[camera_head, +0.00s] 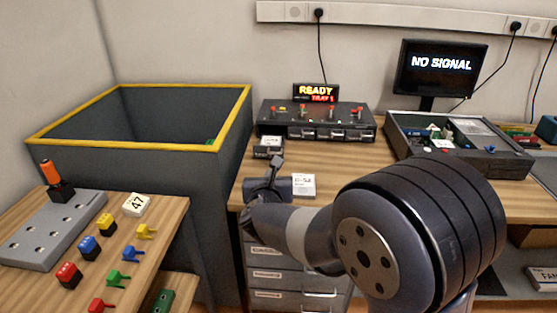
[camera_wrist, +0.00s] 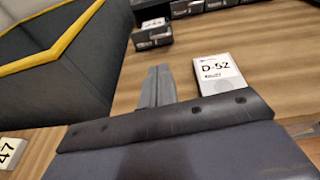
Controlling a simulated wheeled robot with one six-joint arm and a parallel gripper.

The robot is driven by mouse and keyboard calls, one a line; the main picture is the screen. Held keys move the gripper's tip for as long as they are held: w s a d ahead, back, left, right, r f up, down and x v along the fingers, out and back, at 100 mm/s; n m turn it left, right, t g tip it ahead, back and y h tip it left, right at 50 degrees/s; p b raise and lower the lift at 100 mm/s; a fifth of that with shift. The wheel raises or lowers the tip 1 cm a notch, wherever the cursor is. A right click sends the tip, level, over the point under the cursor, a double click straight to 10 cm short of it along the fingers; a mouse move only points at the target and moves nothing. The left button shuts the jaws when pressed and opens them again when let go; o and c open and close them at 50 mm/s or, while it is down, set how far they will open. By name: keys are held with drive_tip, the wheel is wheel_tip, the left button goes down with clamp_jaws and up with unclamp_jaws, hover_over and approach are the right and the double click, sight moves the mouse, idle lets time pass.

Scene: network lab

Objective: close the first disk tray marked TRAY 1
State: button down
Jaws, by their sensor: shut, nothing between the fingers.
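The dark disk unit (camera_head: 316,121) stands at the back of the wooden desk, with several tray fronts along its lower face. Its leftmost tray (camera_head: 268,149) sticks out toward me; it also shows in the wrist view (camera_wrist: 152,40). No TRAY 1 marking can be read on the tray itself. A small display (camera_head: 316,92) above the unit reads READY and TRAY 1. My gripper (camera_head: 278,159) is shut and empty, just in front of the pulled-out tray. In the wrist view its fingertips (camera_wrist: 158,68) point at the tray's front, with a small gap that I cannot judge exactly.
A white-labelled block marked D-52 (camera_wrist: 220,74) lies right of my fingers, also in the head view (camera_head: 304,185). An open chassis (camera_head: 455,146) stands on the desk at right. A yellow-rimmed bin (camera_head: 232,115) is at left. A side table holds small coloured parts.

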drive_tip(key=shift+w+f+m, duration=0.25)
drive_tip(key=shift+w+m, duration=0.15)
drive_tip(key=shift+w, duration=0.15)
drive_tip(key=p+x, duration=0.1)
drive_tip(key=x, duration=1.2)
drive_tip(key=shift+w+d, duration=0.1)
drive_tip(key=shift+w, duration=0.05)
